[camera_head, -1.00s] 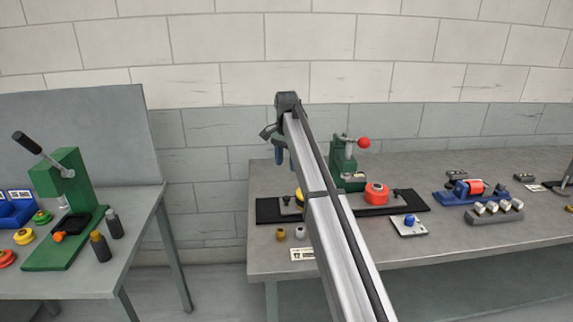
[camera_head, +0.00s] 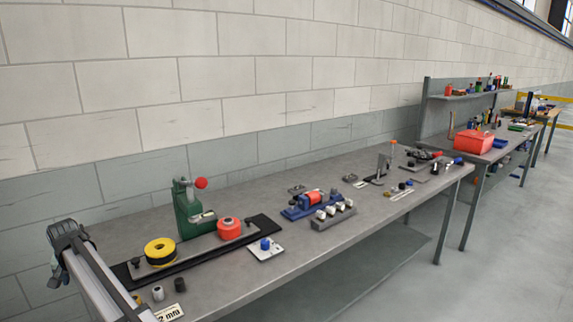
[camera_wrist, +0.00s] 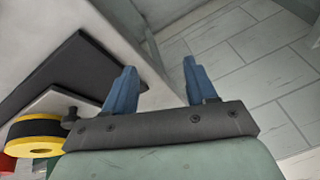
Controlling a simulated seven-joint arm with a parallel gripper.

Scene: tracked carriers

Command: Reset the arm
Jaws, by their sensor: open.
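My gripper (camera_wrist: 160,85) shows in the wrist view with its two blue fingers spread apart. Nothing is between them; bench edge and floor show beyond. In the head view my arm's end is at the lower left, beside the left end of the grey workbench (camera_head: 330,232), and the fingers are mostly hidden there. A yellow and black ring-shaped carrier (camera_head: 160,251) sits on the black track (camera_head: 262,226); it also shows at the lower left of the wrist view (camera_wrist: 34,138). A red carrier (camera_head: 229,228) sits farther right on the track.
A green press (camera_head: 190,210) with a red knob stands behind the track. A white plate (camera_head: 260,252) with a blue knob, a blue fixture (camera_head: 300,211) and a grey block (camera_head: 333,215) lie to the right. A red bin (camera_head: 474,141) stands on a farther bench. The aisle floor is clear.

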